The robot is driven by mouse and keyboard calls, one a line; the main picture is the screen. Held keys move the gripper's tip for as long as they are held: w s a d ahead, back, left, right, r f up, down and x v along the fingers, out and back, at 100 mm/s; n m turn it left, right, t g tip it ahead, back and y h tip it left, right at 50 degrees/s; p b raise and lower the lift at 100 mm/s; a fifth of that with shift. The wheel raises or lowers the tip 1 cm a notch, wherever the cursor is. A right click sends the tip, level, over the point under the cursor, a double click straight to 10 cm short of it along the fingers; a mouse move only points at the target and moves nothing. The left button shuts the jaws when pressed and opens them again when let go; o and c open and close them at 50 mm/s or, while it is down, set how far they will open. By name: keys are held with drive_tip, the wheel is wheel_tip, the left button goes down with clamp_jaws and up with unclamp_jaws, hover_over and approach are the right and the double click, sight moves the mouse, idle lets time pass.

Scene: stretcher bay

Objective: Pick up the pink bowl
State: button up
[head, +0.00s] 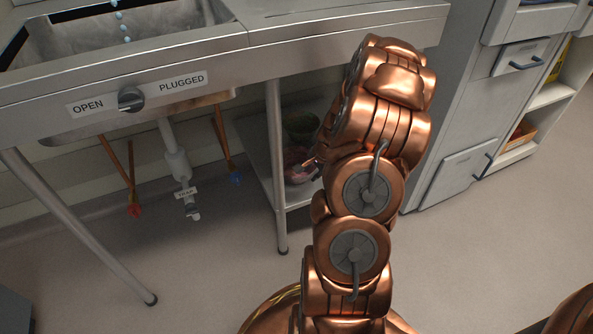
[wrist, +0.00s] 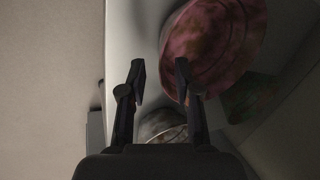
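The pink bowl (wrist: 222,35) is round, mottled pink and ribbed, at the top right of the wrist view. In the head view a small pinkish part (head: 295,156) shows on the lower shelf, mostly hidden by my arm. My gripper (wrist: 160,72) is open, with nothing between its fingertips. Its right fingertip overlaps the bowl's lower left edge in the wrist view; I cannot tell whether they touch. The left fingertip is over the pale shelf, clear of the bowl. In the head view my gripper is hidden behind my arm.
A green object (wrist: 252,95) sits beside the pink bowl. A paler bowl-like object (wrist: 163,126) is partly hidden below my fingers. The shelf (head: 258,150) lies under the metal sink counter (head: 340,42), with a table leg (head: 277,165) at its front. Open floor lies in front.

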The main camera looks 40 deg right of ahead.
sight(309, 175)
drive_tip(key=b+x, duration=0.1)
drive_tip(key=x, duration=0.2)
drive_tip(key=shift+w+a+f, duration=0.1)
drive_tip(key=shift+w+f, duration=0.1)
drive_tip(key=shift+f, duration=0.15)
clamp_jaws()
